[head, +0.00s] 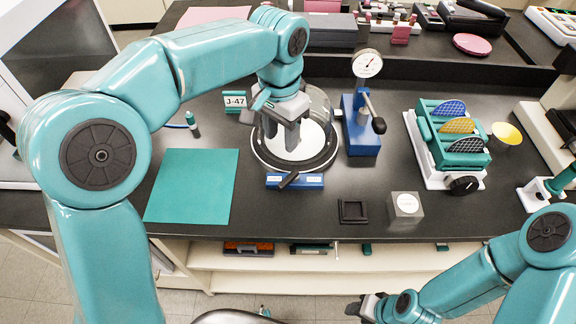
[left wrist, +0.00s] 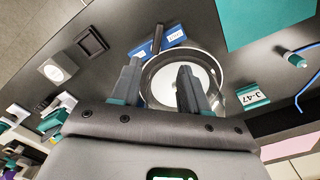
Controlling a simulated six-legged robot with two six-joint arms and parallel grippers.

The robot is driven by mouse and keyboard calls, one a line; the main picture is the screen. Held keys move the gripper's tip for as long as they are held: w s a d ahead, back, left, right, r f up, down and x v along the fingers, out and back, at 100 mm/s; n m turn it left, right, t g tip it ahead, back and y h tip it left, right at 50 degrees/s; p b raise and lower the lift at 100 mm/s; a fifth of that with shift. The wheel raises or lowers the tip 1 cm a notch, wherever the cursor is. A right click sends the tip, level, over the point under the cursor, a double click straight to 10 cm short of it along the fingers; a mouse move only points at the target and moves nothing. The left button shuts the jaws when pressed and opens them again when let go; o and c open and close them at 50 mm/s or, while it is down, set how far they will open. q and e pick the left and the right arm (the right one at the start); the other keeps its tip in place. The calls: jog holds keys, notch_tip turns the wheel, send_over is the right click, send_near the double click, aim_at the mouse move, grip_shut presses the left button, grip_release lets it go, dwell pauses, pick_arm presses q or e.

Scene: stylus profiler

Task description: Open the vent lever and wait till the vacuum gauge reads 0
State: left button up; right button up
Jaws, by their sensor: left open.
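A blue plate with two white labels (head: 312,181) lies at the front of the round glass-domed chamber (head: 322,105). A short black lever (head: 289,180) sits on it, slanted, and it also shows in the left wrist view (left wrist: 158,39). The label text is too small to read. A white round gauge (head: 367,64) stands on a blue block behind right; its needle is visible but its value is not legible. My left gripper (head: 284,138) is open and empty over the chamber, behind the lever and apart from it. My right gripper (head: 362,307) is low at the front, its jaws unclear.
The blue block (head: 361,137) carries a black-knobbed handle (head: 378,124). A teal mat (head: 193,186) lies left, a J-47 sign (head: 235,100) behind it. A black square tray (head: 352,211) and grey cube (head: 406,207) are at the front. A teal rack (head: 455,145) stands right.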

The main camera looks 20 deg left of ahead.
aim_at(284, 182)
pick_arm(q)
jog(key=f+p, duration=0.1)
jog(key=f, duration=1.4)
jog(key=shift+d+f, duration=0.2)
jog(key=shift+w+f, duration=0.1)
jog(key=shift+f, duration=0.1)
jog(key=shift+s+r, duration=0.1)
jog(key=shift+s, duration=0.2)
jog(key=shift+w, duration=0.15)
grip_shut()
